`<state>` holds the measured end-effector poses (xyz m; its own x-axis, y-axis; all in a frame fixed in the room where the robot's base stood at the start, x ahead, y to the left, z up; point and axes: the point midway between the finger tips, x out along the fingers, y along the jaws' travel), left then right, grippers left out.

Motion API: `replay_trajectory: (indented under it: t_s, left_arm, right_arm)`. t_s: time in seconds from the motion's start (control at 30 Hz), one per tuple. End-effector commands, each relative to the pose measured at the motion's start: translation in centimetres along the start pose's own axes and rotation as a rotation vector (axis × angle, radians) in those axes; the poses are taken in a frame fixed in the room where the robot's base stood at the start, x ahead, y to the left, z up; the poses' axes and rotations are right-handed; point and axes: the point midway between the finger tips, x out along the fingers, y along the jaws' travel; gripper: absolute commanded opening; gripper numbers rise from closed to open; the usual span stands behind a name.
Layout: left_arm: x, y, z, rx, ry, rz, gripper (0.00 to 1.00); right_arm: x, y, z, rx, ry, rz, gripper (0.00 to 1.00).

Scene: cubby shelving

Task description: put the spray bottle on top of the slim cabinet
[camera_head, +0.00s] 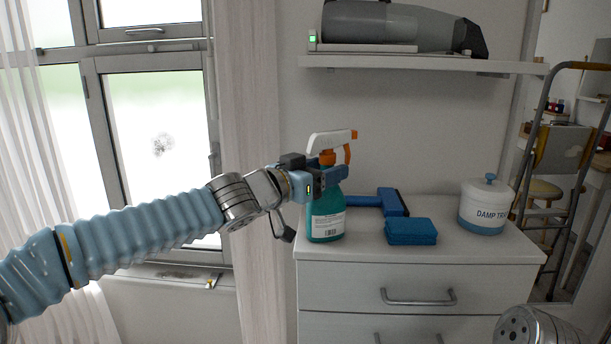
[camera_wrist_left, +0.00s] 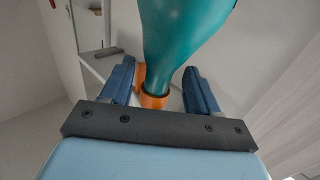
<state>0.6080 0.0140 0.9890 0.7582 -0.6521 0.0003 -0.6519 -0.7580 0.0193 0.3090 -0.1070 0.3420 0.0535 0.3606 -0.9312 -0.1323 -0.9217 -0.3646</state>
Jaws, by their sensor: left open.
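The spray bottle (camera_head: 325,222) is teal with a white label and a white-and-orange spray head. It appears upright at the left end of the white drawer cabinet top (camera_head: 460,246). My left gripper (camera_head: 331,176) is at the bottle's neck, just below the spray head. In the left wrist view its two blue fingers (camera_wrist_left: 160,78) are open, one on each side of the orange collar, and the teal bottle body (camera_wrist_left: 183,35) shows between and beyond them. I cannot tell whether either finger touches it. My right gripper is out of view. No cabinet is labelled as slim.
A blue sponge-like block (camera_head: 411,232), a blue-handled tool (camera_head: 392,202) and a white canister (camera_head: 485,207) share the cabinet top. A shelf (camera_head: 420,64) with a grey appliance hangs above. A window and curtains are left; a ladder (camera_head: 546,130) stands right.

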Motion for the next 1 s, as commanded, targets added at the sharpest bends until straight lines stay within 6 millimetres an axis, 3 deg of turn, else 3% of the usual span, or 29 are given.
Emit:
replay_trajectory:
  t_s: [0.27, 0.5, 0.7, 1.0]
  left_arm:
    - [-5.7, -0.2, -0.3, 0.006, -0.006, -0.009, 0.6]
    - [-9.5, 0.0, 0.0, 0.005, -0.003, -0.004, 0.6]
    - [-11.2, 0.1, 0.1, 0.001, -0.003, -0.002, 0.6]
    - [-11.4, 0.1, 0.1, -0.001, -0.002, 0.0, 0.6]
  right_arm:
    - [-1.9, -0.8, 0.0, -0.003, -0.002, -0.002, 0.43]
    - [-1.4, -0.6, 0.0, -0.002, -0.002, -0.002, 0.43]
    - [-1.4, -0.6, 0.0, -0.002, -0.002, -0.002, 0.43]
    - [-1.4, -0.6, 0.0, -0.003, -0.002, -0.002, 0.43]
